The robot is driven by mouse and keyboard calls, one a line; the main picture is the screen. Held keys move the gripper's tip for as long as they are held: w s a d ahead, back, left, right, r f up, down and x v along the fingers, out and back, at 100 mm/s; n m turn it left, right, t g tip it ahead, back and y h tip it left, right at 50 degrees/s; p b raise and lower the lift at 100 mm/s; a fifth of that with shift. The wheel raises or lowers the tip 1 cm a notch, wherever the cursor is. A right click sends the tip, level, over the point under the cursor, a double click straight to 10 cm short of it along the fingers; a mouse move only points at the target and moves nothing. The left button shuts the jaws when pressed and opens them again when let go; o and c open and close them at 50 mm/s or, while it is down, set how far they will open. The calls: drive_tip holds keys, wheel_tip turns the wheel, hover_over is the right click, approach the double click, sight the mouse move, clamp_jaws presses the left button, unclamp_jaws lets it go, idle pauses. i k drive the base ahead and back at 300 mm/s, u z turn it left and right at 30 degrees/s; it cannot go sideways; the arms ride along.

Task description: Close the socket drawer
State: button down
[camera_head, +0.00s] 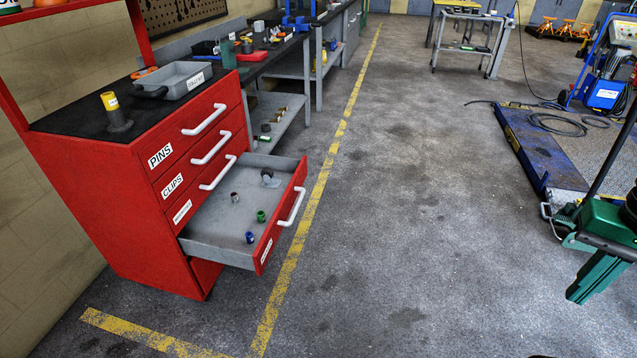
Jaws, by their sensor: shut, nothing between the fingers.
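The red cabinet (110,200) stands at the left, with labelled drawers on its front. Its lowest labelled drawer (215,245) is pulled well out, and its label is too small to read surely. This grey-lined drawer holds a green socket (261,216), a blue socket (250,237), a silver one (234,197) and a dark piece at the back. Its white handle (292,207) faces right. My green gripper (583,291) hangs at the right edge, far from the drawer, shut and empty.
The drawers marked PINS (160,155) and CLIPS (172,184) are shut. A grey tray (181,82) sits on the cabinet top. A workbench (270,70) stands behind. Open floor (420,220) lies between drawer and gripper. A blue lift platform (530,150) is at right.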

sight(216, 232)
drive_tip(key=u, duration=0.25)
drive_tip(key=i, duration=1.1)
drive_tip(key=u, duration=0.55)
